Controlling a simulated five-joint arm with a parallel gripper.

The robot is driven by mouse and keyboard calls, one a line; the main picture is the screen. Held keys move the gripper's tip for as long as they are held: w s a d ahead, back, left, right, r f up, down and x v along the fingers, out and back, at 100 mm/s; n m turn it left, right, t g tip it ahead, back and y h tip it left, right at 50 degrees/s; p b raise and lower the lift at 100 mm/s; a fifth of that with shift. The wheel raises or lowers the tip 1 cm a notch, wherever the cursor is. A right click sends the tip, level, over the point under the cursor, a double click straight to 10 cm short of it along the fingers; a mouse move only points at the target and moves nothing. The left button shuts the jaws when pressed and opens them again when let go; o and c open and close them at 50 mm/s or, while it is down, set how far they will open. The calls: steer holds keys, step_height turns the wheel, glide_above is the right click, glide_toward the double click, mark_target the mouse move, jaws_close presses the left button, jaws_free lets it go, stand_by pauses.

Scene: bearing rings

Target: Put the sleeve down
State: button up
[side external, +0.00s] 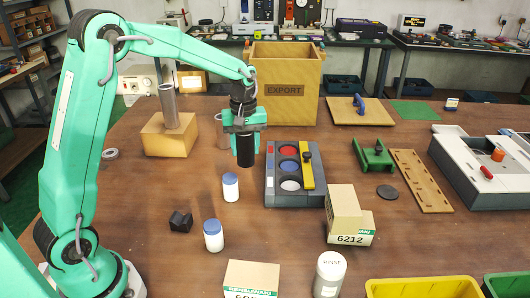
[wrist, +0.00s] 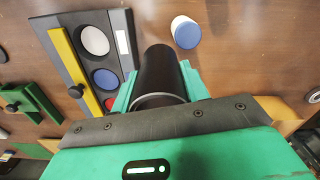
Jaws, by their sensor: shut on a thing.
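My gripper (side external: 244,127) is shut on a black sleeve (side external: 245,151), a dark upright cylinder hanging below the jaws. In the side view it appears above the table, just left of the grey tray (side external: 272,192). In the wrist view the sleeve (wrist: 161,72) sits between the two green fingers of my gripper (wrist: 158,90), and its near rim shows. The tray holds red, blue and white discs and a yellow bar. The gap between the sleeve's lower end and the table is hard to judge.
White bottles with blue lids (side external: 230,187) (side external: 213,235) stand near the sleeve. A wooden block (side external: 170,140) with a metal tube (side external: 168,106) is left, and the EXPORT box (side external: 285,90) is behind. Cartons (side external: 347,215) stand front right. Some bare table lies left of the bottles.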

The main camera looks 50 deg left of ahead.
steer(key=shift+r, duration=0.15)
stand_by(0.4)
step_height(320, 180, up, 22)
steer(key=a+r+n, duration=0.1)
steer(key=a+n, duration=0.9)
steer(key=a, duration=1)
steer(key=s+a+n, duration=0.5)
steer(key=a, duration=0.4)
steer(key=s+a+n, duration=0.5)
steer(key=a, duration=0.3)
steer(key=shift+w+d+f, duration=0.1)
steer(key=shift+f, duration=2.8)
step_height(320, 180, down, 14)
steer(key=shift+f, duration=0.15)
